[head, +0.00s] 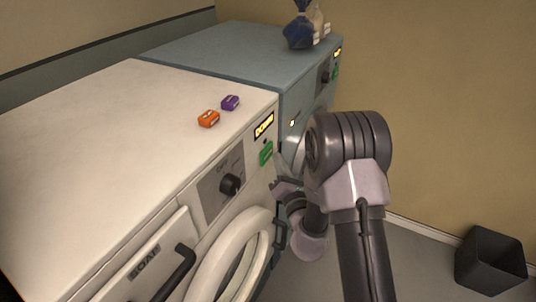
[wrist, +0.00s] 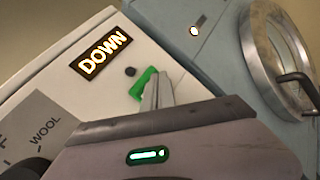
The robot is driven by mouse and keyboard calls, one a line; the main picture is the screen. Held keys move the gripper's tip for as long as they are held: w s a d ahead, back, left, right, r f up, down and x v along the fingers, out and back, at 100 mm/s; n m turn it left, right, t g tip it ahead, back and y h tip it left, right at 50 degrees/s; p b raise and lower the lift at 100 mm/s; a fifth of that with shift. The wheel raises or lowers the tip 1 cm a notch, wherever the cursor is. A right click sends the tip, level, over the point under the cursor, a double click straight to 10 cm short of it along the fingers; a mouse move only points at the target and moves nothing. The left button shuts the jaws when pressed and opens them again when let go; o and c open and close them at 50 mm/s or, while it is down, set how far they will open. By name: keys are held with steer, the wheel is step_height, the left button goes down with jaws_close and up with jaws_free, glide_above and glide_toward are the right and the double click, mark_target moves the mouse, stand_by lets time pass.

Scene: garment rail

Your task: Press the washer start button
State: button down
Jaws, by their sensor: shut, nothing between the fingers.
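The white washer (head: 85,125) stands at the left with a round door (head: 232,262), a soap drawer and a black dial (head: 230,184). A green start button (head: 266,153) is on its front near the right edge, below a lit sign (head: 264,126) that reads DOWN in the wrist view (wrist: 101,53). My gripper (head: 276,184) is beside the washer front, just below the button in the head view. In the wrist view the shut, empty fingers (wrist: 157,90) overlap the green button (wrist: 140,84) and hide part of it. I cannot tell whether they touch it.
A blue-grey machine (head: 215,55) stands beyond the washer, with a metal-ringed door (wrist: 268,60). Orange (head: 208,119) and purple (head: 230,102) boxes lie on the washer top. Bags (head: 299,30) sit on the far machine. A dark bin (head: 490,262) is on the floor at right.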

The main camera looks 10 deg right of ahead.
stand_by(0.8)
steer(key=shift+w+a, duration=0.25)
steer(key=shift+a, duration=0.1)
